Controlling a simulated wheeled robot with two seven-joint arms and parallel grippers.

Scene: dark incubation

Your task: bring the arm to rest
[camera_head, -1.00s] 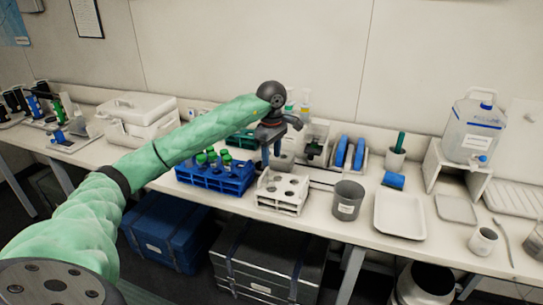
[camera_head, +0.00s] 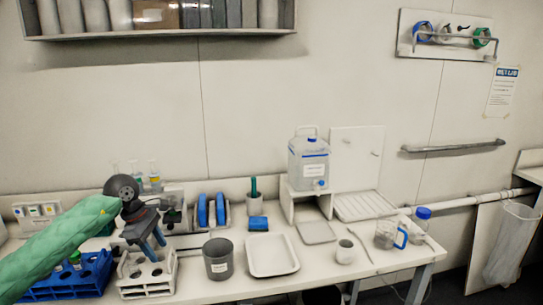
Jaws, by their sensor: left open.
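My left arm (camera_head: 60,240), in a green sleeve, comes in from the left in the head view. My left gripper (camera_head: 152,250) is open and points down over the white rack (camera_head: 148,287). Nothing shows between its blue-grey fingers. I cannot tell whether the fingertips touch the rack or hang above it. The blue tube rack (camera_head: 75,284) with green-capped tubes stands to the left, partly behind my arm. My right gripper is not in view.
A grey cup (camera_head: 218,260) and a white tray (camera_head: 271,255) stand right of the white rack. Farther right are a water container (camera_head: 309,162) on a stand, a small mug (camera_head: 345,251) and a clear jug (camera_head: 388,234). A shelf (camera_head: 160,36) hangs above.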

